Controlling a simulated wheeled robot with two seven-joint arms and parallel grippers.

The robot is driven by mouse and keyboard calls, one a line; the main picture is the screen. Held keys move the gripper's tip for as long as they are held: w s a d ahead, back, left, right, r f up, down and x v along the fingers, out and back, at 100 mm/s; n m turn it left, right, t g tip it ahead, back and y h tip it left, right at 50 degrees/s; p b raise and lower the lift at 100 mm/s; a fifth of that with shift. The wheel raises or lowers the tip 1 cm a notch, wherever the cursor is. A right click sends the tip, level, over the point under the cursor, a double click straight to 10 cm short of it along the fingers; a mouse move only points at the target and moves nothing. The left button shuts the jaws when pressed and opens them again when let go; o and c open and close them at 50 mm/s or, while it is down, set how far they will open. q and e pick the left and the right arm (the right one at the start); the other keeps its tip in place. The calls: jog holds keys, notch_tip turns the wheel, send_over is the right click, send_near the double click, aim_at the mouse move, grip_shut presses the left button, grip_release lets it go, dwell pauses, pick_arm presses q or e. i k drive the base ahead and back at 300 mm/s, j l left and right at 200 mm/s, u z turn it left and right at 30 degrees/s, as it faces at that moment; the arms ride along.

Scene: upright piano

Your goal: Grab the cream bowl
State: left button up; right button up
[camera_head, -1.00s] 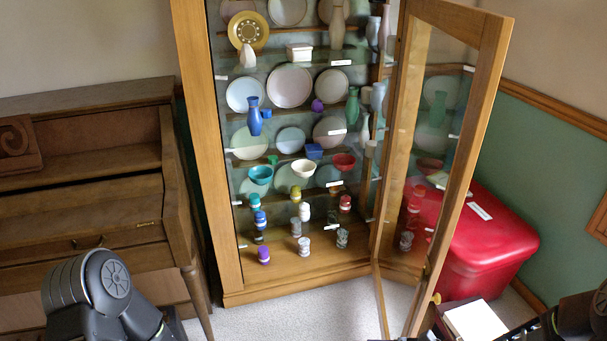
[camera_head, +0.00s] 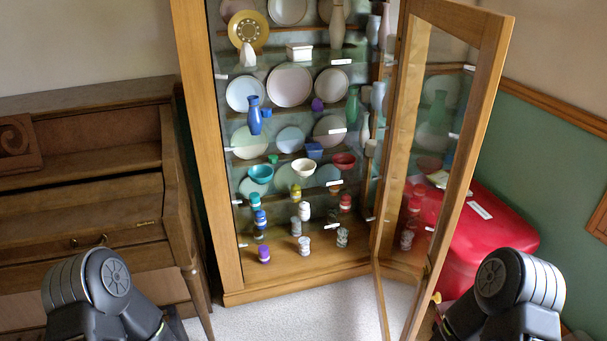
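The cream bowl (camera_head: 303,167) sits on a glass shelf inside the open wooden display cabinet (camera_head: 232,180). A teal bowl (camera_head: 260,174) is to its left and a red bowl (camera_head: 343,161) to its right, on the same level. A small blue square bowl (camera_head: 314,150) is just behind it. My two arms show at the bottom left and bottom right, well short of the cabinet. Neither gripper is in the picture.
The cabinet's glass door (camera_head: 448,150) stands open to the right. Behind it is a red chest (camera_head: 485,245). An upright piano (camera_head: 95,205) stands at the left. Small jars (camera_head: 264,254) and vases (camera_head: 254,116) crowd the shelves. Carpet (camera_head: 300,315) is clear in front.

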aim_at(304, 168)
jog(key=i+j, duration=1)
jog(key=z, duration=1.9)
